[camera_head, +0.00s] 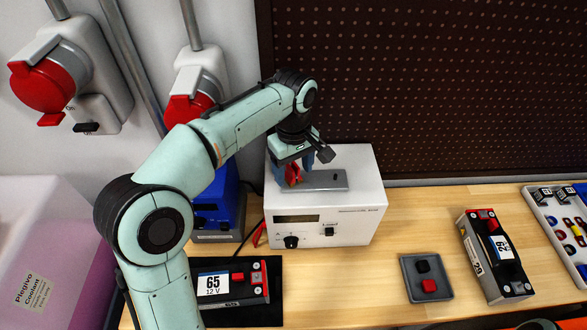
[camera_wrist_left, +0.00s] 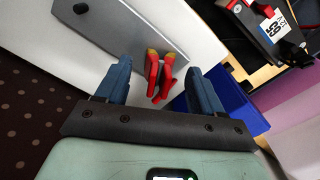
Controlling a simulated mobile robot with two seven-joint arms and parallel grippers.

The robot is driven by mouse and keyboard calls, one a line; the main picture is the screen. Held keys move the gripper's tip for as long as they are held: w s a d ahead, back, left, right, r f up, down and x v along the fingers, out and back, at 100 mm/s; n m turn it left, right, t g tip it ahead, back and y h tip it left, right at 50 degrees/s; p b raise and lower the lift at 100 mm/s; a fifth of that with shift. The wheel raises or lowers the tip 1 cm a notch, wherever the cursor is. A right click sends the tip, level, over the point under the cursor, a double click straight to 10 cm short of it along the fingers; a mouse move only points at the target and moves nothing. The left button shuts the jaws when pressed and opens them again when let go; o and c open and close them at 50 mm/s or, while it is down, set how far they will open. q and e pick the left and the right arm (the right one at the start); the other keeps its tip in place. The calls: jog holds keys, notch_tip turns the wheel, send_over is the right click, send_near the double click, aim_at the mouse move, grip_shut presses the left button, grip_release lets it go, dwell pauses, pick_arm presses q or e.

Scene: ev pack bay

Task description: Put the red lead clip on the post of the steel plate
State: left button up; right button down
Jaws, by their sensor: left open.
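The red lead clip (camera_wrist_left: 154,72) has two red handles and yellowish tips. It lies between the open blue fingers of my left gripper (camera_wrist_left: 158,66), with a gap on each side. In the head view the clip (camera_head: 293,174) is partly hidden by my left gripper (camera_head: 304,164), at the left end of the steel plate. The grey steel plate (camera_head: 322,181) lies on top of a white instrument box. Its small dark post (camera_head: 336,176) stands bare, and it also shows in the wrist view (camera_wrist_left: 81,8). I cannot tell whether the clip touches the plate.
The white instrument box (camera_head: 345,225) stands on the wooden bench against a brown pegboard (camera_head: 430,80). A blue unit (camera_head: 226,205) is left of it. Bench between is clear.

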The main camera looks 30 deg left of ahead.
pick_arm(q)
notch_tip(320, 180, up, 11)
jog(key=p, duration=0.2)
jog(key=shift+p, duration=0.35)
pick_arm(e)
jog(key=w+r, duration=0.3)
jog(key=shift+w+r, duration=0.15)
jog(key=shift+r, duration=0.25)
